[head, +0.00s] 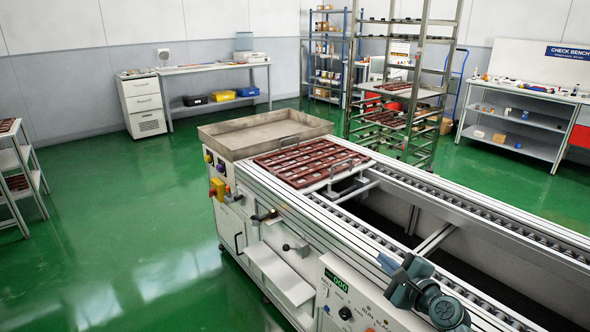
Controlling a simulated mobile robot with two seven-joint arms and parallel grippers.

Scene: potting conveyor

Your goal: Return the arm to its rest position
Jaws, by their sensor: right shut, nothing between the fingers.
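My right gripper (402,277) shows at the lower right, over the near side rail of the conveyor. It is blue-grey, and its jaws are shut with nothing between them. The wrist behind it runs toward the bottom edge of the view. My left gripper is not in view. The conveyor (480,222) runs from the lower right to the middle, with roller tracks along both sides. A dark red slotted plant tray (312,162) lies on its far end, apart from my gripper.
A shallow beige bin (262,128) stands at the conveyor's far end. A rack (400,90) holds more trays behind. Green floor (130,230) is clear at left.

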